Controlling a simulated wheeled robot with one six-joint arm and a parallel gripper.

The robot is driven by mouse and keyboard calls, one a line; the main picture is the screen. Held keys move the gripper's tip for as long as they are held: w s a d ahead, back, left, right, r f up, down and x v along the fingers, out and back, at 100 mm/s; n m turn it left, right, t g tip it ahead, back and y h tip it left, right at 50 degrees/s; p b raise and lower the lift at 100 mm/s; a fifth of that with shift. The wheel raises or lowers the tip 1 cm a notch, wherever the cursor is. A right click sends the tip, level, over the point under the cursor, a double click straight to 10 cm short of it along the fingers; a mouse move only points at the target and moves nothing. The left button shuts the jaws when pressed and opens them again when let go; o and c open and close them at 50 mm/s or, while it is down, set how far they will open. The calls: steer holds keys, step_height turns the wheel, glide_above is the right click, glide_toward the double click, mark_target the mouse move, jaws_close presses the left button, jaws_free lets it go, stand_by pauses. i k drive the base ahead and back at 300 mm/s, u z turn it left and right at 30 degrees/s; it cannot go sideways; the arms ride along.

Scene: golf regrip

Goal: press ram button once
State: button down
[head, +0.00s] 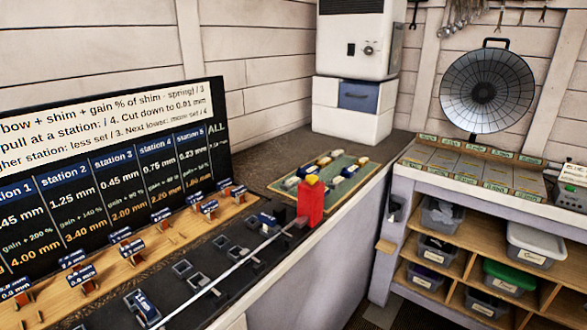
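A red upright block (310,204) stands at the far end of the dark bench strip. A small yellow cap (312,180) sits on its top. It is the only button-like thing I can make out, and I see no label naming it the ram button. A thin pale shaft (238,265) runs along the strip and ends close to the red block. My gripper is not in view, and nothing touches the yellow cap.
A green mat (290,185) with several small blocks lies behind the red block. Labelled blue-topped pieces stand on a wooden rail (150,250) at left, before a black station board (100,190). A side bench (410,182) with bins below stands at right.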

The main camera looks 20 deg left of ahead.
mark_target(311, 179)
steer(key=u, duration=0.65)
steer(key=i, duration=0.95)
steer(key=u, duration=0.7)
